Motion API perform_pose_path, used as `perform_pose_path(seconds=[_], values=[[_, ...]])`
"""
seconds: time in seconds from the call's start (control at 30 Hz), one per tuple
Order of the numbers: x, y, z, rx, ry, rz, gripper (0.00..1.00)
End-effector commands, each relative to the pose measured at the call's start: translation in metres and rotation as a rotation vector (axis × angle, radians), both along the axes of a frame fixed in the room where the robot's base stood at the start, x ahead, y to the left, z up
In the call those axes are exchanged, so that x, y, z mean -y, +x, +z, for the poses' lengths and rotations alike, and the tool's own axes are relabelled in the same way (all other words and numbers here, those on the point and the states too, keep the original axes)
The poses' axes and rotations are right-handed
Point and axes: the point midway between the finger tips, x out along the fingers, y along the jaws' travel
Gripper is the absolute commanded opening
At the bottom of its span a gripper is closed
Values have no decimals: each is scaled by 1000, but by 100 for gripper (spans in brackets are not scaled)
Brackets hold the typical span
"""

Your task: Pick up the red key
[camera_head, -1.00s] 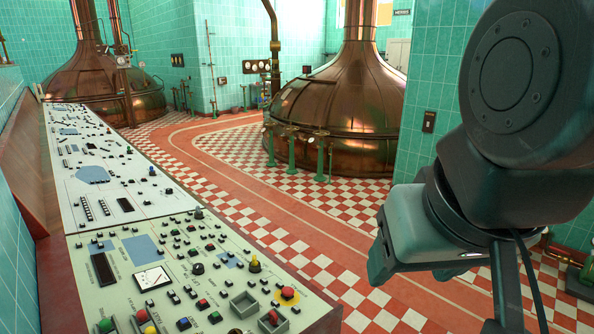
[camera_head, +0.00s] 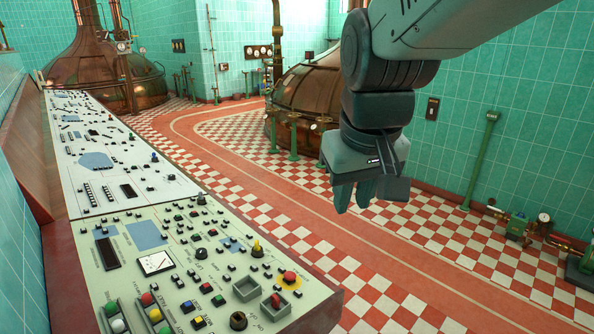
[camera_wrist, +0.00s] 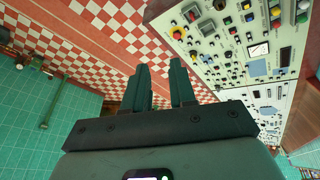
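A small red object (camera_head: 276,299), which looks like the red key, sits in the right one of two square grey trays (camera_head: 298,308) near the front right edge of the control panel. Its exact shape is too small to tell. My gripper (camera_head: 354,203) hangs fingers-down over the floor, right of the panel and apart from it. In the wrist view my gripper (camera_wrist: 161,72) shows two dark fingers with a clear gap and nothing between them.
The control panel (camera_head: 130,215) carries raised knobs and buttons. A red button (camera_head: 289,277) on a yellow disc stands just behind the right tray. The left tray (camera_head: 246,289) looks empty. Copper kettles (camera_head: 303,95) stand further back. The checkered floor (camera_head: 300,255) beside the panel is clear.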

Motion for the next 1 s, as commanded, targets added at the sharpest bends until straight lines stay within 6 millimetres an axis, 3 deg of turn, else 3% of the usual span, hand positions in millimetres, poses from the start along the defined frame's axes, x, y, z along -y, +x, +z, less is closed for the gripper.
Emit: perform_pose_path(seconds=[0.03, 0.2, 0.37, 0.5, 0.7, 0.8, 1.0], values=[[-9, 20, -14, -33, -12, 37, 26], [-40, 78, -65, -107, -43, 154, 26], [-73, 122, -131, -176, -66, 263, 26], [-101, 147, -201, -238, -85, 359, 26], [-129, 159, -286, -300, -100, 460, 26], [-136, 160, -309, -314, -102, 485, 26], [-139, 159, -336, -325, -104, 500, 26]])
